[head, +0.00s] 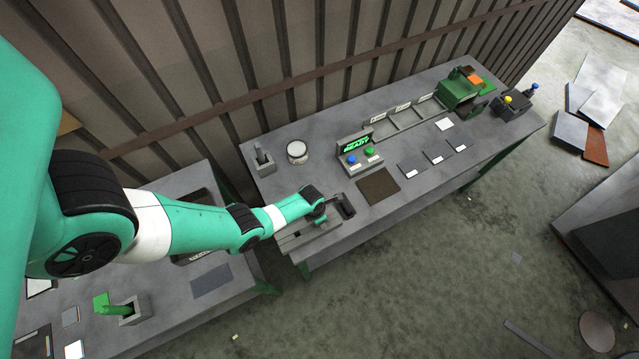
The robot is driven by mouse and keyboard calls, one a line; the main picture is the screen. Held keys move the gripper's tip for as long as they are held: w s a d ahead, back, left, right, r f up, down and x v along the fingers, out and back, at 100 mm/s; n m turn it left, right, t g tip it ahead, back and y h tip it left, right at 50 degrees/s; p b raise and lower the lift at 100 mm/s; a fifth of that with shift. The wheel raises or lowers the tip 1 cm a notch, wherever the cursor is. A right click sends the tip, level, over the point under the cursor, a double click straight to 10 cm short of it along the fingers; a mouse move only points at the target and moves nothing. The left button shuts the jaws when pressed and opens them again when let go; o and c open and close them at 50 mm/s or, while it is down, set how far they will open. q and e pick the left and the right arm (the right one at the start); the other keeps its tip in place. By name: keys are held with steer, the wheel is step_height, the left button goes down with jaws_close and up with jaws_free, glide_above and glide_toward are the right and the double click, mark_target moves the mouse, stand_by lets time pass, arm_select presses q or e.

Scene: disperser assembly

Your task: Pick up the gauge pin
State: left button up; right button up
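I cannot tell for certain which object is the gauge pin. A small grey block with a short upright piece (262,157) stands at the back left of the far table, and it is one pin-like shape in view. My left arm reaches in from the left over the gap between the tables. Its wrist end (318,207) is low over the front left of the far table, beside a grey fixture (303,236) and a dark block. The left gripper's fingers are too small and hidden to read. My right gripper is not in view.
On the far table (410,201) are a white round container (297,151), a button panel (359,154), a dark mat (378,187), a rail and a green machine (460,91). The near table holds a green piece in a grey holder (134,311). A ribbed wall stands behind.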

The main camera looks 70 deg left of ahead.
arm_select(q)
jaws_close()
steer(key=shift+r, duration=0.15)
